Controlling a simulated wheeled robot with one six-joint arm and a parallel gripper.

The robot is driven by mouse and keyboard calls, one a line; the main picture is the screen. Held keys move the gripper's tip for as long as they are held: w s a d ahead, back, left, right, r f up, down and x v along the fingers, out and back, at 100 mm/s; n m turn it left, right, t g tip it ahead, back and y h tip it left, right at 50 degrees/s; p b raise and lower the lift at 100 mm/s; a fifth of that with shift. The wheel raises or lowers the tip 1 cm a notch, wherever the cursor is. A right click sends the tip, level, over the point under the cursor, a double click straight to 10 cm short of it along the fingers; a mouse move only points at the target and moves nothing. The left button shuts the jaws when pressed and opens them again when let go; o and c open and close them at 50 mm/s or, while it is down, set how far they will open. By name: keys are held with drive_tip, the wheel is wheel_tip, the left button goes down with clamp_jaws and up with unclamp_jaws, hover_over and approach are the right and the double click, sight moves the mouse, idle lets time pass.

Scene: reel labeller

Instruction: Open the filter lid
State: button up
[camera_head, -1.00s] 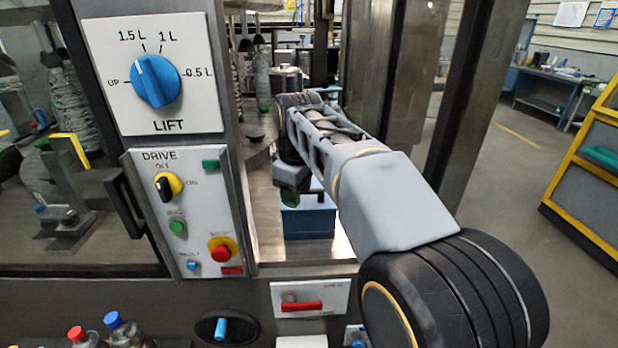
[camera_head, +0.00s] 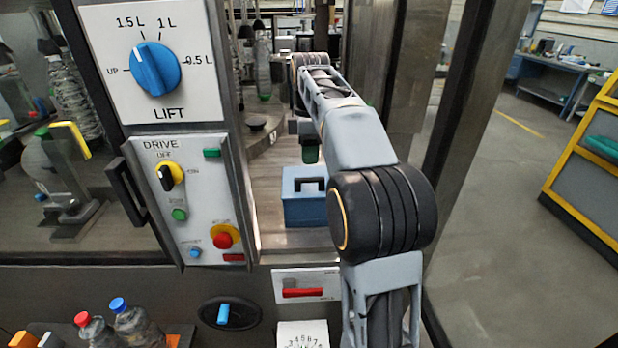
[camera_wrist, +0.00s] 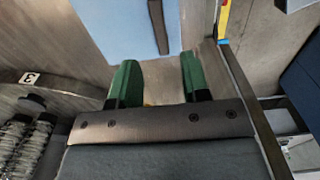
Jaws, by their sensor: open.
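A blue box with a black handle on its lid (camera_head: 304,208) stands on the metal deck inside the machine opening; I take this as the filter lid. In the wrist view its light blue top (camera_wrist: 115,22) and dark handle bar (camera_wrist: 158,25) show beyond the fingers, partly cut off by the top edge. My gripper (camera_head: 308,154) hangs above and behind the box in the head view, apart from the handle. In the wrist view my gripper (camera_wrist: 155,80) has its two green fingers spread with nothing between them. The lid looks shut.
The control panel (camera_head: 187,200) with the lift dial (camera_head: 155,69) borders the opening on the left. A metal post (camera_head: 455,120) stands on the right. Bottles with red and blue caps (camera_head: 135,325) stand at the lower left. The deck around the box looks clear.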

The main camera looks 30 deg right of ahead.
sight(309, 178)
wheel_tip(309, 178, down, 7)
drive_tip(key=shift+r+b, duration=0.2)
drive_tip(key=shift+b, duration=0.1)
drive_tip(key=shift+c, duration=0.2)
clamp_jaws()
idle(0.4)
